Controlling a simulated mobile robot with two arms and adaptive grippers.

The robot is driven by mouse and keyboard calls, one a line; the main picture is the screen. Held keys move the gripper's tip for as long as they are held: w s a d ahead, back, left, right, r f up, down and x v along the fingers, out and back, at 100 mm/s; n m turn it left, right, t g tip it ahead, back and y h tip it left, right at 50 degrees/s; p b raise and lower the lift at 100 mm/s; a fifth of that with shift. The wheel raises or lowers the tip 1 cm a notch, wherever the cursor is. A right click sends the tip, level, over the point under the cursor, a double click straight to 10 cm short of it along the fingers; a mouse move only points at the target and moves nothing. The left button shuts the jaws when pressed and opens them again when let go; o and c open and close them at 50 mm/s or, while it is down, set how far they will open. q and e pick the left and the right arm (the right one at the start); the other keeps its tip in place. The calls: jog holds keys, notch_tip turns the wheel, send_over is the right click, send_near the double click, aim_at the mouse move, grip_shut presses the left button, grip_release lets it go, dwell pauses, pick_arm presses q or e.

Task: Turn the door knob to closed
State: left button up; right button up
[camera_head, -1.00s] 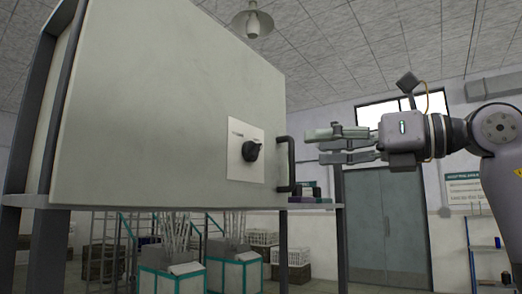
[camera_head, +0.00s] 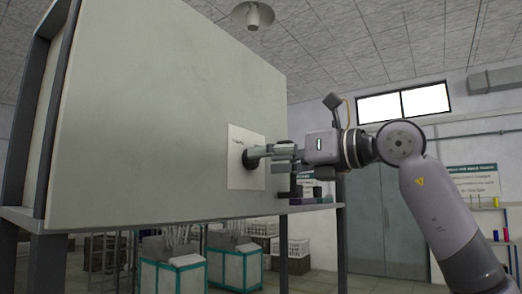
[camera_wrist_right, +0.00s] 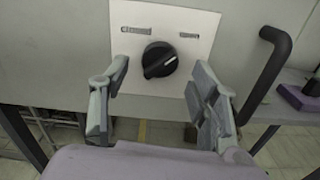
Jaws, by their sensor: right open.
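The black door knob (camera_head: 250,160) sits on a pale square plate (camera_head: 240,181) on the front of a large grey cabinet door (camera_head: 150,110). My right gripper (camera_head: 262,152) is in front of the knob. In the right wrist view my open right gripper (camera_wrist_right: 160,88) has one finger on each side of the knob, and no contact shows. My left gripper is not in view.
A black door handle (camera_wrist_right: 270,65) stands out to the right of the plate, close to the right finger. A purple block (camera_wrist_right: 298,97) lies on a ledge at the right. White and teal bins (camera_head: 172,276) stand below and behind the cabinet.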

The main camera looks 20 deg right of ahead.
jog(key=x, duration=0.2)
jog(key=shift+w+a+p, duration=0.2)
jog(key=shift+w+p, duration=0.05)
jog(key=shift+p, duration=0.05)
jog(key=shift+c, duration=0.3)
jog(key=c, duration=1.1)
